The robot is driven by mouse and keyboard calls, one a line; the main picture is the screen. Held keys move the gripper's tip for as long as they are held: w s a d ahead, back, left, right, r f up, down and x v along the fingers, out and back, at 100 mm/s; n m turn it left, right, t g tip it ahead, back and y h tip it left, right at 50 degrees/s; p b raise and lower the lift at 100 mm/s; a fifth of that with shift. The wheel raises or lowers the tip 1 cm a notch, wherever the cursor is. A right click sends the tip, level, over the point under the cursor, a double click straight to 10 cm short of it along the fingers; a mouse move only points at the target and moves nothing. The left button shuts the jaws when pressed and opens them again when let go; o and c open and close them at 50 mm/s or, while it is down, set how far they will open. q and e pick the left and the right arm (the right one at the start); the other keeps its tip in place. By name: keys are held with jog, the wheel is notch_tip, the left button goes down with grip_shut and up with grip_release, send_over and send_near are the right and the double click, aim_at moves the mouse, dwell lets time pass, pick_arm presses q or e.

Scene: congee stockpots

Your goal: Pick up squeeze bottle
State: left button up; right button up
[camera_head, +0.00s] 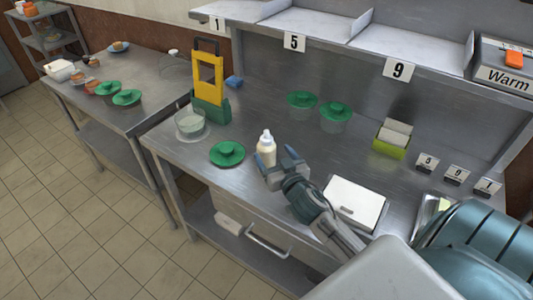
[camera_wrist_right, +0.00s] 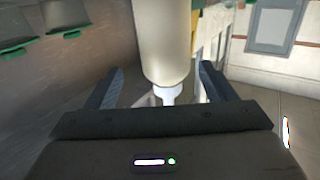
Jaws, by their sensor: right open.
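The squeeze bottle (camera_head: 265,152) is cream-coloured with a white nozzle cap and stands upright on the steel counter, to the right of a green lid. My right gripper (camera_head: 278,166) is open right at the bottle, on its near right side. In the right wrist view the bottle (camera_wrist_right: 175,42) shows between the two fingers of my right gripper (camera_wrist_right: 160,90), with a visible gap on each side. I cannot tell how deep it sits between them. My left gripper is not in view.
A green lid (camera_head: 227,153), a glass bowl (camera_head: 190,123) and a yellow-green grater-like stand (camera_head: 210,85) are left of the bottle. Green-lidded containers (camera_head: 335,113) stand behind. A white-lidded box (camera_head: 354,200) lies to the right. The counter's front edge is close.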

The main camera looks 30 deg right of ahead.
aim_at(264, 144)
jog(key=x, duration=0.2)
jog(key=p+x, duration=0.1)
jog(key=x, duration=0.2)
jog(key=shift+w+a, duration=0.35)
jog(key=shift+w, duration=0.1)
jog(key=shift+w+d+f, duration=0.1)
jog(key=shift+w, duration=0.15)
jog(key=c, duration=0.8)
